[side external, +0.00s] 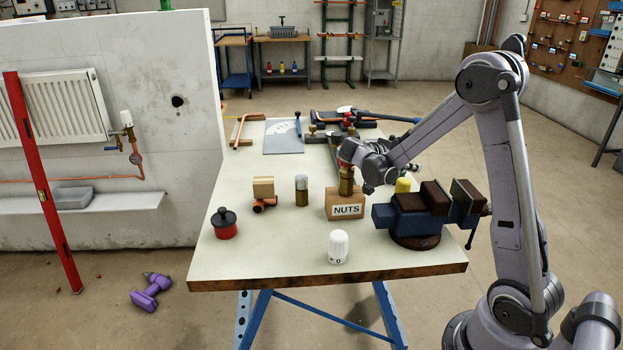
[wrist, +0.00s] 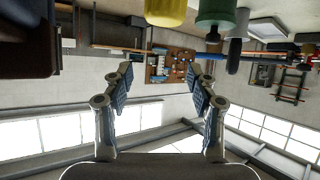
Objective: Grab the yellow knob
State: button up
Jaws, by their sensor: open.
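The yellow knob (side external: 403,185) stands on the workbench behind the vise, partly hidden by its jaws in the side view. In the wrist view, which looks upside down, a yellow knob (wrist: 165,11) shows at the top edge, partly cut off. My gripper (wrist: 165,80) is open, with nothing between its two fingers. In the side view my gripper (side external: 374,170) is over the bench, left of the yellow knob and apart from it; its fingers are hard to make out.
The blue vise (side external: 408,220) with brown jaws stands close in front of the knob. A NUTS box (side external: 345,204) with a brass piece on it is to the left. A green knob (wrist: 214,12) is beside the yellow one. A white knob (side external: 338,247) stands near the front edge.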

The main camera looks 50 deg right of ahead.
aim_at(410, 182)
jog(key=f, duration=0.2)
jog(key=a+f, duration=0.1)
jog(key=f, duration=0.1)
jog(key=shift+f, duration=0.25)
jog(key=shift+f+x, duration=0.15)
jog(key=shift+x, duration=1.65)
jog(key=shift+f+x, duration=0.15)
jog(key=shift+x, duration=1.6)
jog(key=shift+w+a, duration=0.1)
jog(key=shift+w, duration=0.05)
grip_shut()
